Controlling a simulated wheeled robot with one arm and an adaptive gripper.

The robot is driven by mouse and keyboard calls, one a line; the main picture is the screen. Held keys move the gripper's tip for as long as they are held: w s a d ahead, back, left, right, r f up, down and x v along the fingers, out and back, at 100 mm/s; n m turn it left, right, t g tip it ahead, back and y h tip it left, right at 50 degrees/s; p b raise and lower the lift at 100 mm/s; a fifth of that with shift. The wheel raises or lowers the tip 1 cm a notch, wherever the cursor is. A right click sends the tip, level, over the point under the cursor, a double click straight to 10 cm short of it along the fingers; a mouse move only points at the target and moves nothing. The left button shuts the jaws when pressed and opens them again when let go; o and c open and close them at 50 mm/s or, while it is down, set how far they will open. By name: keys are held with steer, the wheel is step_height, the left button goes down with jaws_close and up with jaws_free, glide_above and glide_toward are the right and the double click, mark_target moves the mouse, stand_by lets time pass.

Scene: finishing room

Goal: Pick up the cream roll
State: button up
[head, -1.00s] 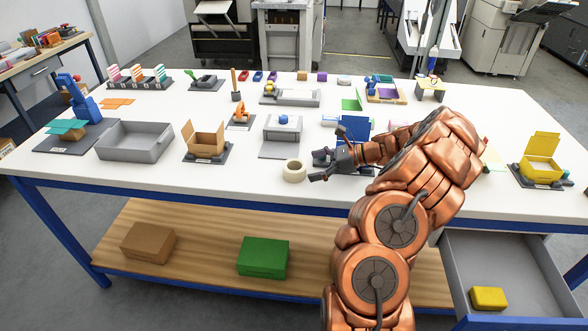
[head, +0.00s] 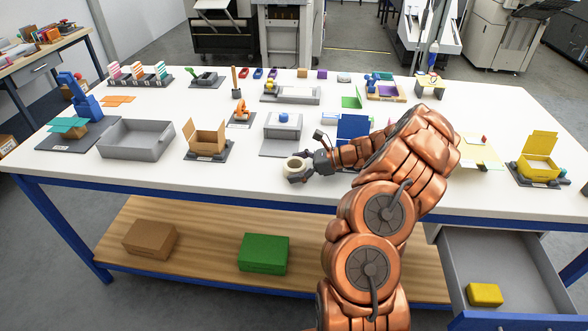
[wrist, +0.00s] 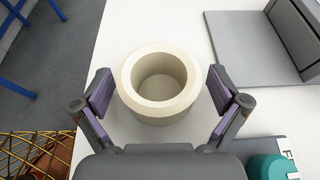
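The cream roll (head: 294,169) is a short ring with a wide hole. It stands on the white table near the front edge. My gripper (head: 301,168) is at the roll, its fingers reaching in from the right in the head view. In the wrist view the roll (wrist: 160,84) sits between the two spread fingers of the gripper (wrist: 160,92). A gap shows on each side, so the fingers do not appear to touch it. The roll's far side is partly hidden by the gripper in the head view.
A grey tray (head: 137,154) and an open cardboard box (head: 207,157) stand to the left. A grey stand with a blue knob (head: 281,146) is just behind the roll. The open drawer (head: 520,284) at right holds a yellow block (head: 485,295). Bare tabletop lies in front of the roll.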

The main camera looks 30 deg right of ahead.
steer(key=c, duration=1)
steer(key=shift+c, duration=0.2)
